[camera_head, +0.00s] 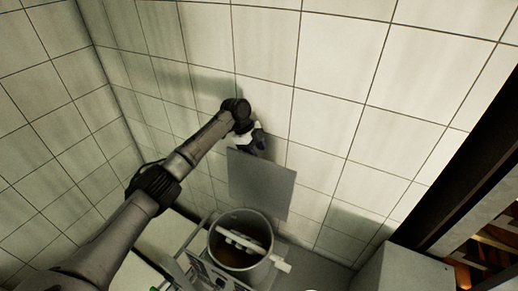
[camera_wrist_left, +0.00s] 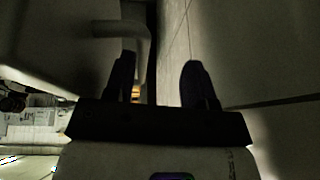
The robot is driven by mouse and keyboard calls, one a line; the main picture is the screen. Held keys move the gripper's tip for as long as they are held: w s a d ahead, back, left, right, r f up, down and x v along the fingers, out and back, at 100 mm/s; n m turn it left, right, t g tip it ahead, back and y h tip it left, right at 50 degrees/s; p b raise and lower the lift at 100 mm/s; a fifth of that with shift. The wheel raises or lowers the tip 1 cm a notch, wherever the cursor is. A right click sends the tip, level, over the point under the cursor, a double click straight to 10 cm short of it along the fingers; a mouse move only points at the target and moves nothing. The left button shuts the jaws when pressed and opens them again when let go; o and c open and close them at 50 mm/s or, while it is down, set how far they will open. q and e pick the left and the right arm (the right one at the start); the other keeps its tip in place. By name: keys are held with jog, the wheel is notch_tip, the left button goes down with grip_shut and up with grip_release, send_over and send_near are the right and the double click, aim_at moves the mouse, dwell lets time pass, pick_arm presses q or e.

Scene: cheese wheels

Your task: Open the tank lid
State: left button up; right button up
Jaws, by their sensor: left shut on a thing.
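The tank (camera_head: 215,243) is a round metal vessel at the lower middle of the head view, with its top open and a pale bar across the opening. The lid (camera_head: 262,184), a flat grey square panel, stands steeply tilted above and behind the tank, near the tiled wall. My left gripper (camera_head: 258,144) is at the lid's upper edge, partly hidden by it. My right gripper is not in view.
White tiled walls (camera_head: 330,80) rise close behind the lid and at the left. A control panel (camera_head: 203,275) with buttons is on the tank's front left. A pale box-like cabinet (camera_head: 405,270) stands at the lower right, near a dark opening with shelving (camera_head: 490,235).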

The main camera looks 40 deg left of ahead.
pick_arm(q)
jog(key=f, duration=0.2)
jog(key=shift+s+a+f, duration=0.1)
jog(key=shift+s+f, duration=0.15)
jog(key=shift+f, duration=0.15)
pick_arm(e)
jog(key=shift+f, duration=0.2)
pick_arm(q)
jog(key=o, duration=0.7)
jog(key=shift+c, duration=0.6)
jog(key=shift+r, duration=0.1)
jog(key=b+v, duration=0.1)
jog(key=v, duration=0.3)
jog(key=shift+s+r+b, duration=0.25)
jog(key=shift+b, duration=0.1)
jog(key=w+b+v, duration=0.1)
jog(key=v, duration=1)
jog(key=shift+d+r+b, duration=0.25)
jog(key=shift+r+b, duration=0.05)
jog(key=shift+r, duration=0.2)
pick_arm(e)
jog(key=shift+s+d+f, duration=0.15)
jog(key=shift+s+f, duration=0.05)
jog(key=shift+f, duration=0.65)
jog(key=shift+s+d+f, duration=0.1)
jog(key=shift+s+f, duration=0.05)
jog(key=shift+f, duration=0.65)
